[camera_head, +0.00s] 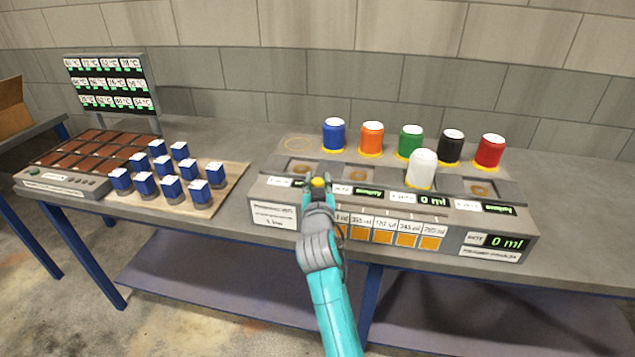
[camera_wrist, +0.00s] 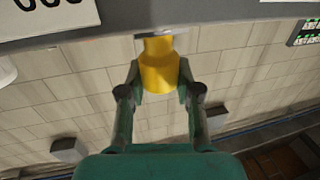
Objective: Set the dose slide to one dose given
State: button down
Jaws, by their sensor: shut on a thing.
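A yellow knob (camera_head: 318,183) sits at the front of the grey dispenser bench unit (camera_head: 268,194), near its left part. In the wrist view the yellow knob (camera_wrist: 158,68) stands out from a grey edge, between the two fingers. My gripper (camera_head: 318,192) is shut on it, and the fingers (camera_wrist: 158,80) touch its sides in the wrist view. A row of labelled orange squares (camera_head: 407,241) lies on the front face to the right. A display (camera_head: 506,242) at the front right reads 0 ml.
Blue, orange, green, black and red capped jars stand along the back of the unit. A white jar (camera_head: 421,169) stands in front of them.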

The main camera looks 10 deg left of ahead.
aim_at(340, 202)
jog(key=d, duration=0.6)
jog(key=shift+s, duration=0.1)
jog(key=c, duration=0.8)
grip_release()
jog(key=shift+o, duration=0.2)
jog(key=s+d, duration=0.2)
jog(key=s, duration=0.9)
jog(key=shift+s+d, duration=0.15)
jog(key=shift+s, duration=0.25)
